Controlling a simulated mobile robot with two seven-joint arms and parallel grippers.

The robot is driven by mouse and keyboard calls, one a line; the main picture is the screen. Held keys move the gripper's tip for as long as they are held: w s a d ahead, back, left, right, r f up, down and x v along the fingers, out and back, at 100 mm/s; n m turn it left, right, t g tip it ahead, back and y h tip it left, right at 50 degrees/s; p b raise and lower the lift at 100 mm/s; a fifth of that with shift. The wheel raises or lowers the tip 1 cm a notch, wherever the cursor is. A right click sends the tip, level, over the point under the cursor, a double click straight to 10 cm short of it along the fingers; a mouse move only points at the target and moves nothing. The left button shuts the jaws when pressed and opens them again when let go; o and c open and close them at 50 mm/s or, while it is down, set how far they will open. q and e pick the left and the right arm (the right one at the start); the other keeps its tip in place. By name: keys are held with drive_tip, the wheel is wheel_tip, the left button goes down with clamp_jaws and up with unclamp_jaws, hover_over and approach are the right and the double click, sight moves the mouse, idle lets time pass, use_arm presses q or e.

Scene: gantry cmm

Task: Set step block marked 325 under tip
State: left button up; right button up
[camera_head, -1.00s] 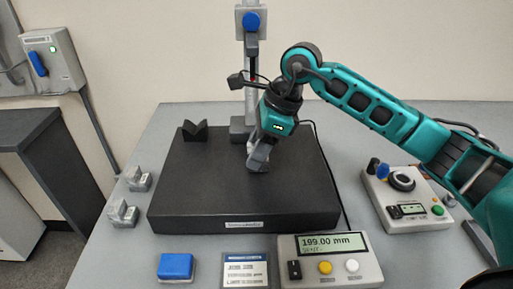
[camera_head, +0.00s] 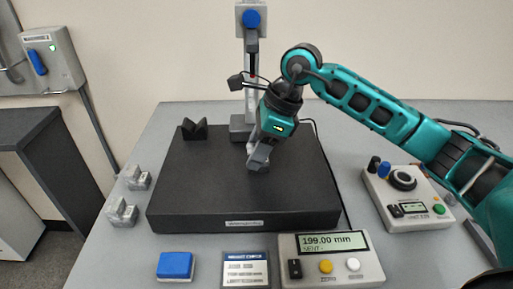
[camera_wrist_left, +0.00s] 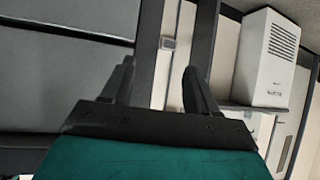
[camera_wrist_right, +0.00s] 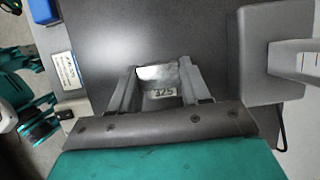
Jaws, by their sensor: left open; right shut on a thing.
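The step block marked 325 (camera_wrist_right: 160,78) is a small silver block with a label, seen in the right wrist view between the fingers of my right gripper (camera_wrist_right: 158,85). The right gripper is shut on it. In the head view my right gripper (camera_head: 258,160) is low over the black plate (camera_head: 190,190), in front of the gauge column, and mostly hides the block. I cannot tell whether the block touches the plate. The probe tip is hidden behind my right wrist. My left gripper (camera_wrist_left: 155,85) is open and empty, away from the bench, and shows only in the left wrist view.
A black V-block (camera_head: 194,130) sits at the plate's back left. Other silver step blocks (camera_head: 122,212) stand on the table left of the plate. A readout (camera_head: 330,260) shows 199.00 mm in front. A control box (camera_head: 405,200) is at the right. The plate's front is clear.

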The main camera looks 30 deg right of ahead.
drive_tip(key=o, duration=1.2)
drive_tip(key=shift+o, duration=0.2)
